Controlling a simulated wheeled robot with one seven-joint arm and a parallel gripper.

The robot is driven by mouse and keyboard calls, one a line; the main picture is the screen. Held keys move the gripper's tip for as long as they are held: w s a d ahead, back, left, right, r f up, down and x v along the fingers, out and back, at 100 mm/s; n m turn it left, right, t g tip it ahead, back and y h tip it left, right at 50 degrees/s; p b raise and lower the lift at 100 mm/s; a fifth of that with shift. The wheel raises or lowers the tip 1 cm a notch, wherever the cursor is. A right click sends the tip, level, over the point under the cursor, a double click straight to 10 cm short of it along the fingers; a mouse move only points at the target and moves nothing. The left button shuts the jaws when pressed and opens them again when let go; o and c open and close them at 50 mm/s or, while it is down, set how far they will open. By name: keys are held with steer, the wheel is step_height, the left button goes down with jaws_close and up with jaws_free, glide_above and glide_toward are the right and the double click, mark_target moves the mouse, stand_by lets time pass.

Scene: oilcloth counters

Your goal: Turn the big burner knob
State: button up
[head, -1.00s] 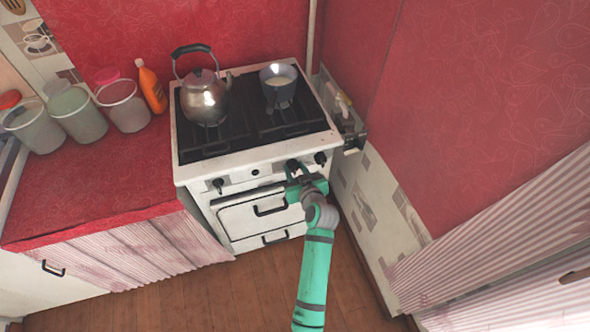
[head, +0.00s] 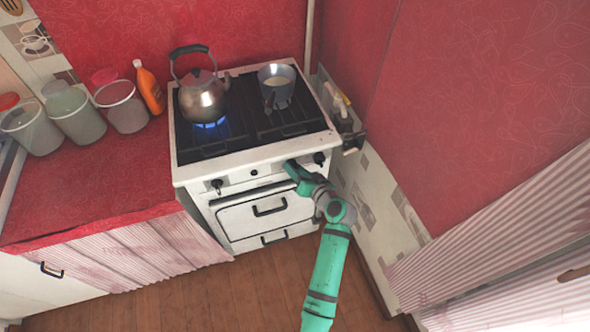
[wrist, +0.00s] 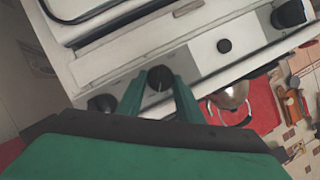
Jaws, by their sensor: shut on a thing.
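My gripper (head: 291,166) is at the white front panel of the stove, to the right of centre in the head view. In the wrist view its two green fingers (wrist: 158,84) are closed around a round black knob (wrist: 160,76), one on each side. I take this as the big burner knob; in the head view my gripper hides it.
Other black knobs sit on the panel, one at the left (head: 217,184) and one at the right (head: 319,157). A small pot (head: 277,77) stands on the right of the stove. An oven door handle (head: 269,209) is below. A wall is close on the right.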

steer(key=shift+d+m+y, duration=0.15)
steer(key=shift+m+y, duration=0.25)
steer(key=shift+m, duration=0.3)
steer(key=o, duration=1)
steer(key=shift+o, duration=0.2)
